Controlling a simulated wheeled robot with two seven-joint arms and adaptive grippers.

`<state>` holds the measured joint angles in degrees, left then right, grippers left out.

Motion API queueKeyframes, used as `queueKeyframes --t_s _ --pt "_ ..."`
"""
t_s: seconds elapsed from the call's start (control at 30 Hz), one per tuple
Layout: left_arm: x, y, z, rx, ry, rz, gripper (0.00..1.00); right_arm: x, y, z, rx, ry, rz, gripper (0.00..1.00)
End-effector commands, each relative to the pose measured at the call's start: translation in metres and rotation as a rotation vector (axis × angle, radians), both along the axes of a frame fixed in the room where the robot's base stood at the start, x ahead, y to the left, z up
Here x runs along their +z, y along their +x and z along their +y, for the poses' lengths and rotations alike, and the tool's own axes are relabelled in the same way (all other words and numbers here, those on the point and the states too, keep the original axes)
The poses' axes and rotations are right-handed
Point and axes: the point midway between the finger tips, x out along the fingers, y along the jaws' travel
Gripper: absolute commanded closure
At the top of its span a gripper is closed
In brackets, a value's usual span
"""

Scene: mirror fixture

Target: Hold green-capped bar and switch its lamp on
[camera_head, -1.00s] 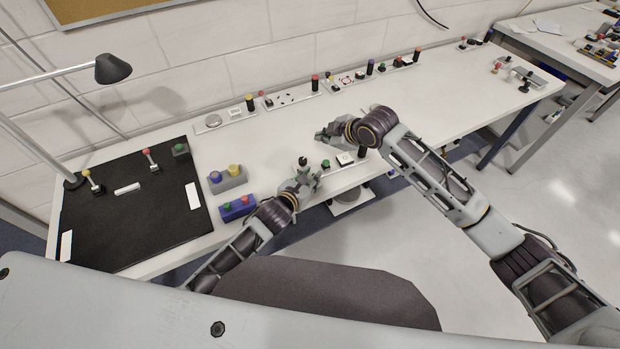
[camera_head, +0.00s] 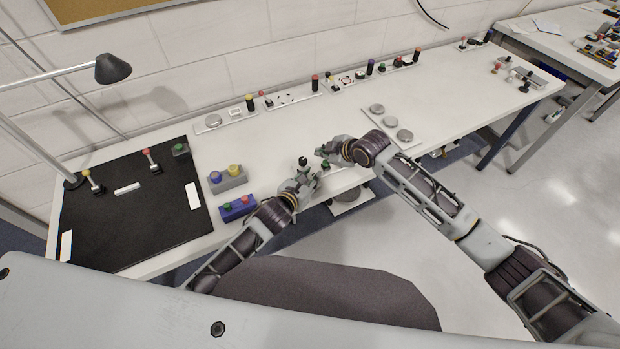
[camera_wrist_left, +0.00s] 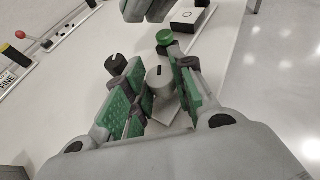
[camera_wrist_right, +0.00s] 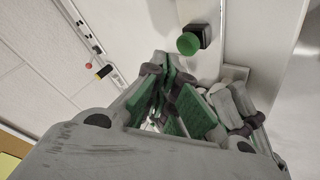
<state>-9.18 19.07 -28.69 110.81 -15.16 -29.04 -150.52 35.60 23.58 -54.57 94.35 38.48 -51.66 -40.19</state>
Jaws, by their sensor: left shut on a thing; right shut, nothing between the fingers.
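The green-capped bar (camera_wrist_left: 180,122) is a light strip at the table's front edge. In the left wrist view it carries a green button on a dark base (camera_wrist_left: 164,39), a white box with a ring mark (camera_wrist_left: 188,17) and a grey knob with a dark slot (camera_wrist_left: 158,80). My left gripper (camera_head: 308,178) has its green-padded fingers on both sides of the grey knob and is shut on it. My right gripper (camera_head: 325,155) is shut and empty, close to the green button (camera_wrist_right: 187,43) and apart from it. The right arm hides the bar's far part in the head view. I cannot tell the lamp's state.
A blue box with two buttons (camera_head: 238,208) and a grey one (camera_head: 228,180) stand left of my left gripper. A plate with several round discs (camera_head: 390,123) lies beyond my right arm. Other strips line the wall. A desk lamp (camera_head: 112,68) stands far left.

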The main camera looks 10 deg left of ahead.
Motion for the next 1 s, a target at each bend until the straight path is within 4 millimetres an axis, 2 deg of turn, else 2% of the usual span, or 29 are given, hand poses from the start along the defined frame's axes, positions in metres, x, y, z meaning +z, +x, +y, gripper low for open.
queueKeyframes --t_s 0.1,0.3,1.0 --pt "0.0 0.0 0.0 0.0 0.0 0.001 1.0 -0.01 0.0 0.0 -0.001 -0.001 0.001 1.0" --pt "0.0 0.0 0.0 0.0 0.0 0.001 1.0 -0.017 0.0 0.0 0.0 0.0 0.0 1.0" --pt "0.0 0.0 0.0 0.0 0.0 0.001 1.0 -0.02 0.0 0.0 0.0 -0.001 0.001 1.0"
